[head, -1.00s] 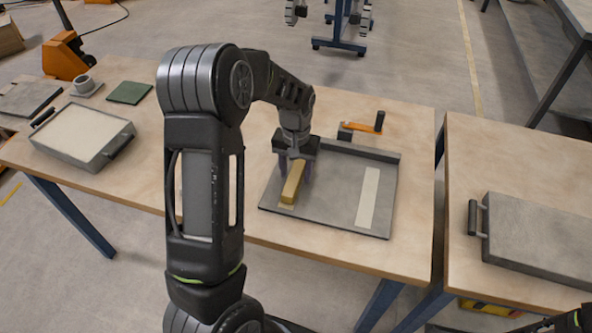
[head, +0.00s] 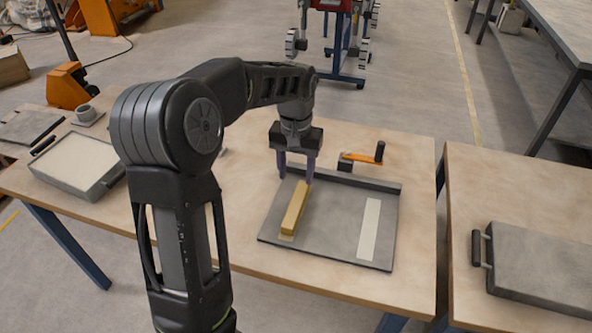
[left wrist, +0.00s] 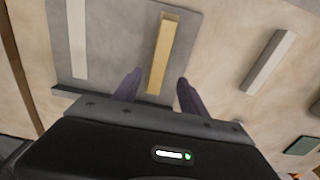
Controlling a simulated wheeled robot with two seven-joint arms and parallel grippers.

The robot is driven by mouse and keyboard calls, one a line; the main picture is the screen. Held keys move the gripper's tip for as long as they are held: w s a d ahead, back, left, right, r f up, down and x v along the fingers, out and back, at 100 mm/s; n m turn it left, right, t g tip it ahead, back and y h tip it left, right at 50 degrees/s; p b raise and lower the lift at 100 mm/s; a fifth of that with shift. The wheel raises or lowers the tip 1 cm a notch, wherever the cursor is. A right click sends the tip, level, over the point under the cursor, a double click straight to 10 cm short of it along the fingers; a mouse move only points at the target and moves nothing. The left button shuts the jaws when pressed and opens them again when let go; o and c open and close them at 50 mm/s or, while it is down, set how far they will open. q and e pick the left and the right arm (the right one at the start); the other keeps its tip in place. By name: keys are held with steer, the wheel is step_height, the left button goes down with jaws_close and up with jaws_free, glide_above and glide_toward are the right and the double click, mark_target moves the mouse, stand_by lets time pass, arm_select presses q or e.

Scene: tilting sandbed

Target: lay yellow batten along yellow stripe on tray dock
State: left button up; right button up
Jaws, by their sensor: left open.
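The yellow batten (head: 296,207) lies flat on the grey tray dock (head: 330,215), along the dock's left side. A little of the pale yellow stripe (head: 286,238) shows at its near end; the batten covers the rest. The dock also bears a white stripe (head: 369,228) on its right. My left gripper (head: 296,177) is open and empty above the batten's far end, clear of it. In the left wrist view the batten (left wrist: 162,52) shows between and beyond the spread fingers (left wrist: 158,90). My right gripper is out of view.
An orange-handled crank (head: 365,156) stands behind the dock. A sand-filled tray (head: 75,165) is at the table's left. A gap separates the right table, which bears a grey lidded tray (head: 540,265).

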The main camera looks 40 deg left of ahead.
arm_select(q)
steer(key=shift+r, duration=0.5)
